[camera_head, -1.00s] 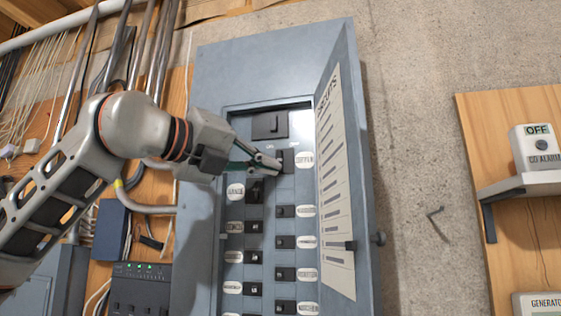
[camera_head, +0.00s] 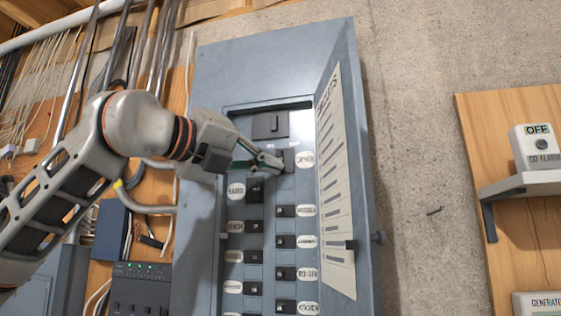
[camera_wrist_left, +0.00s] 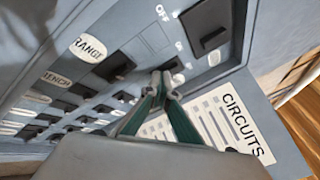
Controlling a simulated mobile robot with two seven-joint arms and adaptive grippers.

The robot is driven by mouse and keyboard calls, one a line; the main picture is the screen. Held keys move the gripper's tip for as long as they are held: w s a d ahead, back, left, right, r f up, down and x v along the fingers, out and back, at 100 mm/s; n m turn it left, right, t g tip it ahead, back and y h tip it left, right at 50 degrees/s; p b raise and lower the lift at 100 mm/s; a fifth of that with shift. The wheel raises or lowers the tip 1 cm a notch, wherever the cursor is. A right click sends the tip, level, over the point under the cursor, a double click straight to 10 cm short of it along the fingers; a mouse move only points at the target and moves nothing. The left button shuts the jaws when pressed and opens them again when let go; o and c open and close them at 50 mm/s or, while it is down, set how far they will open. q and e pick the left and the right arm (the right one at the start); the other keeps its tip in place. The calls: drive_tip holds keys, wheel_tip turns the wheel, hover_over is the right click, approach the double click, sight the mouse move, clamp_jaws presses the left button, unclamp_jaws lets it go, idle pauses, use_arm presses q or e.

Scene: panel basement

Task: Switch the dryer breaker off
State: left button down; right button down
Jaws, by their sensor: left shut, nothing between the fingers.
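The dryer breaker (camera_head: 289,160) is the black switch at the top of the right column in the open grey panel, beside a white oval label (camera_head: 304,159). Its label text is hard to read here. My left gripper (camera_head: 277,165) is shut and empty, its fingertips at the left side of this breaker and partly covering it. In the left wrist view the shut fingertips (camera_wrist_left: 161,84) are right at the dryer breaker (camera_wrist_left: 173,67), whose lower part they hide. I cannot tell whether they touch, or which way its toggle lies. My right gripper is not in view.
The RANGE breaker (camera_head: 255,189) sits to the lower left, with more breakers below. The large main switch (camera_head: 269,125) is above. The open panel door (camera_head: 336,180) with its circuits list stands close on the right. A CO alarm (camera_head: 537,147) is further right.

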use_arm(q)
drive_tip(key=shift+s+d, duration=0.2)
drive_tip(key=shift+d, duration=0.3)
idle(0.3)
drive_tip(key=shift+d, duration=0.2)
drive_tip(key=shift+w+a+b, duration=0.15)
drive_tip(key=shift+a+b, duration=0.1)
drive_tip(key=shift+b, duration=0.1)
drive_tip(key=shift+s+a+b, duration=0.15)
drive_tip(key=shift+s+b, duration=0.3)
drive_tip(key=shift+s, duration=0.1)
drive_tip(key=s+b, duration=0.1)
drive_tip(key=s, duration=0.1)
drive_tip(key=s+a+b, duration=0.1)
drive_tip(key=s+b, duration=0.1)
drive_tip(key=s, duration=0.1)
drive_tip(key=shift+s+a, duration=0.3)
drive_tip(key=shift+s, duration=0.05)
idle(0.3)
